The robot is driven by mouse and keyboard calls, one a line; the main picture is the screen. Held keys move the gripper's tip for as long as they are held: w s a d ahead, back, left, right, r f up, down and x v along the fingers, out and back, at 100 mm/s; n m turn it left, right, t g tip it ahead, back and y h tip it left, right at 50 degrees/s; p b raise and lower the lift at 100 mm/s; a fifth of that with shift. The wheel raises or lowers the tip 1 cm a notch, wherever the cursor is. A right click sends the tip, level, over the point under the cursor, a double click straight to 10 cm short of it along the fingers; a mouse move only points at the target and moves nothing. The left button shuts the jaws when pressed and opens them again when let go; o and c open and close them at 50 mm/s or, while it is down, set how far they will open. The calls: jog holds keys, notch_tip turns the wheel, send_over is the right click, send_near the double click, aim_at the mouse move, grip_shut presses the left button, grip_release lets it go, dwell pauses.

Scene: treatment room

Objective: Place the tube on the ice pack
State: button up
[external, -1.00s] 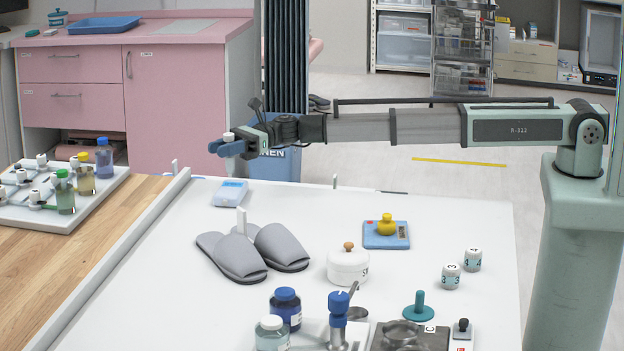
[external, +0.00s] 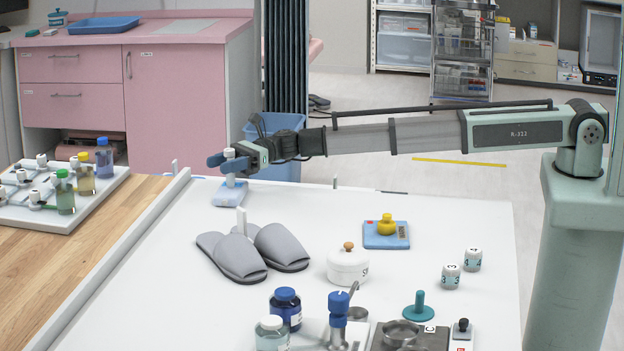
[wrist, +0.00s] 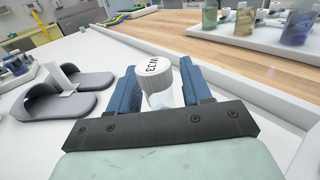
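The ice pack (external: 228,198) is a light blue flat block at the far left of the white table, right under the tube. I cannot tell whether the tube's bottom touches it.
Grey slippers (external: 235,257) with a white upright piece lie just in front of the ice pack. A white pot (external: 348,266) and a blue scale (external: 386,241) with a yellow weight stand to the right. A raised rail (external: 120,250) edges the table's left side.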

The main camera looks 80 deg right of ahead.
jog(key=shift+o, duration=0.3)
jog(key=shift+r, duration=0.1)
jog(key=shift+s+d, duration=0.15)
jog(key=shift+d, duration=0.05)
jog(key=v, duration=1.1)
jog(key=shift+s+d, duration=0.15)
jog(key=shift+d, duration=0.1)
